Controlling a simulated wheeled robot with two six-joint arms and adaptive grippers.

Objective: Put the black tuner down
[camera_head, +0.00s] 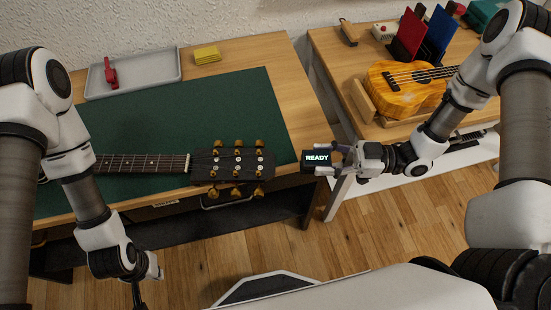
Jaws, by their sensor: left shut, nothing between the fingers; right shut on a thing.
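The black tuner (316,158) shows the lit word "READY" on its face. My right gripper (332,160) is shut on it and holds it in the air by the right edge of the left table, over the gap between the two tables. The tuner is beside the guitar headstock (234,165), apart from it. My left gripper (138,296) is low in front of the left table, partly cut off by the bottom edge of the picture. It is shut and empty.
The left table carries a green mat (236,108), a grey tray (146,74) with a red tool (111,74), and a yellow block (207,54). A ukulele (405,92) rests in a wooden stand on the right table. The mat is bare behind the guitar neck (140,163).

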